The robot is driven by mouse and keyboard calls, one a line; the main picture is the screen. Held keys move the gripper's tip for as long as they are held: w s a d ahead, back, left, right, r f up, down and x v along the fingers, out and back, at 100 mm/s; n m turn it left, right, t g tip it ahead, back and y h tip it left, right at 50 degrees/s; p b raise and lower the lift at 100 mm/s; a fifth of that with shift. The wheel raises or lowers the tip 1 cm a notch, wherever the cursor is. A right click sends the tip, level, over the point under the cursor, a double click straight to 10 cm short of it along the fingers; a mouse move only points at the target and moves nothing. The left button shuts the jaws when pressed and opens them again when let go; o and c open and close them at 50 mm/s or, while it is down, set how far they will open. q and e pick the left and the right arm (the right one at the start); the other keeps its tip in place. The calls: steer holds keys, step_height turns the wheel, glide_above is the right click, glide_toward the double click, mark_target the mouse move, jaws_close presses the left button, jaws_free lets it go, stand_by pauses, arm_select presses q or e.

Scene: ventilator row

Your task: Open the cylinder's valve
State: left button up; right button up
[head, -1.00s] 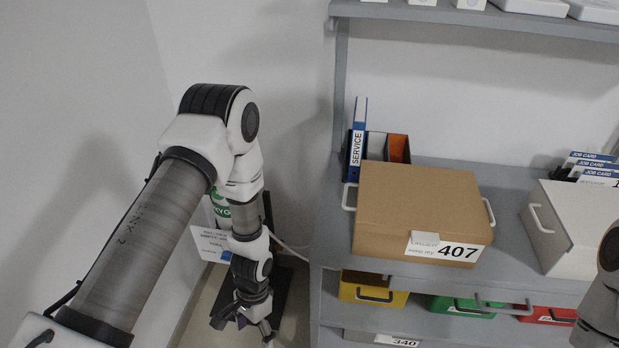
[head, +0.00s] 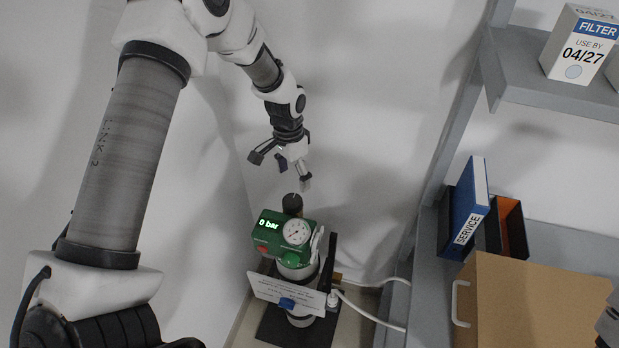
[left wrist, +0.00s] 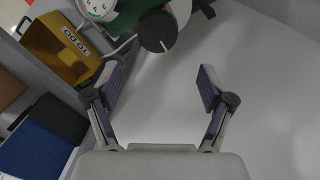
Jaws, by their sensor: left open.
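The cylinder stands in the corner with a green valve head (head: 272,234). Its display reads 0 bar, and a round white gauge (head: 297,231) sits beside it. A dark round knob (head: 292,205) tops the valve head. In the left wrist view the knob (left wrist: 158,31) shows a white line on its face, ahead of the fingers. My left gripper (head: 281,170) is above the knob, open and empty, with a gap between them. In the left wrist view the open fingers (left wrist: 160,86) have only bare wall or floor between them.
A white card (head: 282,291) hangs on the cylinder's front. A pale hose (head: 370,313) runs right toward the grey shelf (head: 425,290). The shelf holds a blue SERVICE binder (head: 470,210) and a brown box (head: 530,300). A yellow TO DO bin (left wrist: 72,48) shows in the left wrist view.

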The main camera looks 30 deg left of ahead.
mark_target(292, 200)
arm_select(q)
steer(key=shift+a+f, duration=0.15)
steer(key=shift+f, duration=0.1)
steer(key=s+f, duration=0.1)
steer(key=s+f+p, duration=0.1)
steer(key=f, duration=0.1)
steer(key=shift+s+d+f, duration=0.2)
steer(key=f, duration=0.2)
steer(key=shift+w+d+f+p, duration=0.2)
steer(key=shift+w+f+p, duration=0.15)
steer(key=shift+w+p, duration=0.05)
steer(key=shift+w+a+f, duration=0.1)
steer(key=shift+w+f, duration=0.15)
steer(key=shift+f, duration=0.1)
steer(key=shift+s+r, duration=0.1)
steer(key=shift+s, duration=0.05)
steer(key=shift+s+r, duration=0.15)
steer(key=c, duration=1.2)
arm_select(e)
steer(key=shift+s+r, duration=0.3)
steer(key=shift+r, duration=0.25)
steer(key=shift+s+r, duration=0.25)
steer(key=shift+r, duration=0.3)
